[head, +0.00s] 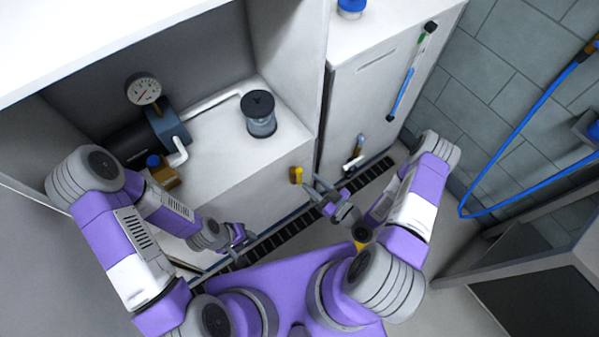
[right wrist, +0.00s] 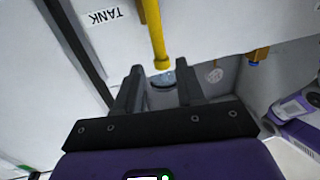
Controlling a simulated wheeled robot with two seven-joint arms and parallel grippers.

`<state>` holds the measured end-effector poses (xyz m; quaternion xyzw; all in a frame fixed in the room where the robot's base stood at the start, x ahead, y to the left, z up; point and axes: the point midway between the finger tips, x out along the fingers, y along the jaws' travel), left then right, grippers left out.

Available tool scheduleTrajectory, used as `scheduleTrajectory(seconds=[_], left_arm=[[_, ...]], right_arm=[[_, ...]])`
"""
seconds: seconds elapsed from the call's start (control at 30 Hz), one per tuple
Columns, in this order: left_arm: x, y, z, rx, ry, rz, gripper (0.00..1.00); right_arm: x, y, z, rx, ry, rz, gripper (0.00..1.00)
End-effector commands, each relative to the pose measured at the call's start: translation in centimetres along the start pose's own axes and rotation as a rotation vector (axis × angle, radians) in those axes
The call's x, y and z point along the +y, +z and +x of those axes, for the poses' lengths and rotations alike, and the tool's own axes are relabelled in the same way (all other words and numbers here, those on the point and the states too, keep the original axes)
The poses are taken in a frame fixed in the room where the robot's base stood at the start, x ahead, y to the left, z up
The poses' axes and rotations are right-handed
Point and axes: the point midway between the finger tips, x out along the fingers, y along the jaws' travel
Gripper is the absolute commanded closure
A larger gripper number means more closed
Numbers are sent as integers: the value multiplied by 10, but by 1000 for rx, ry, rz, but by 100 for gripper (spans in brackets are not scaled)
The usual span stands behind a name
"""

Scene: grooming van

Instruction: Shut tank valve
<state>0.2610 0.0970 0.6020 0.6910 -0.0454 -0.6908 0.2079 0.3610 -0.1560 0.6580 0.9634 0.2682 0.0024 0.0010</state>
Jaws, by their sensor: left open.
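The tank valve's yellow handle (head: 296,174) is on the front of the white cabinet, near its right edge. In the right wrist view the yellow handle (right wrist: 158,38) is a long bar that comes in from the top edge and ends near the fingertips. An upside-down "TANK" label (right wrist: 104,16) is beside it. My right gripper (head: 322,192) is just right of the handle in the head view; its fingers (right wrist: 158,78) are apart with nothing clamped. I cannot tell whether they touch the handle. My left gripper (head: 242,236) is open and empty, low and left of the valve.
A tall white cabinet (head: 347,110) stands to the right. A blue hose (head: 520,125) hangs by the tiled wall.

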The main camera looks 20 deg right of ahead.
Motion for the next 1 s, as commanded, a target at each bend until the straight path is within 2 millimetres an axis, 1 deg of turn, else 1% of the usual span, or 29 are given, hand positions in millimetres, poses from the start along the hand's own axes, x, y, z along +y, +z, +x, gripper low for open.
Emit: scheduleTrajectory(seconds=[0.03,0.2,0.33,0.5,0.73,0.77,1.0], left_arm=[[-1,0,2,0,0,0,57],[-3,0,7,0,0,0,57],[-4,-1,10,0,0,0,57],[-4,-1,11,0,0,0,57],[-4,-1,11,0,0,0,57],[-4,-1,11,0,0,0,57],[-4,-1,11,0,0,0,57]], right_arm=[[-1,0,8,2,-5,-1,62],[-2,1,37,1,-5,1,62],[-1,1,53,-1,-3,0,62],[-1,1,63,-4,-2,3,62],[-1,0,64,-4,-2,3,62],[-1,0,64,-4,-2,3,63],[-1,0,64,-4,-2,3,100]])
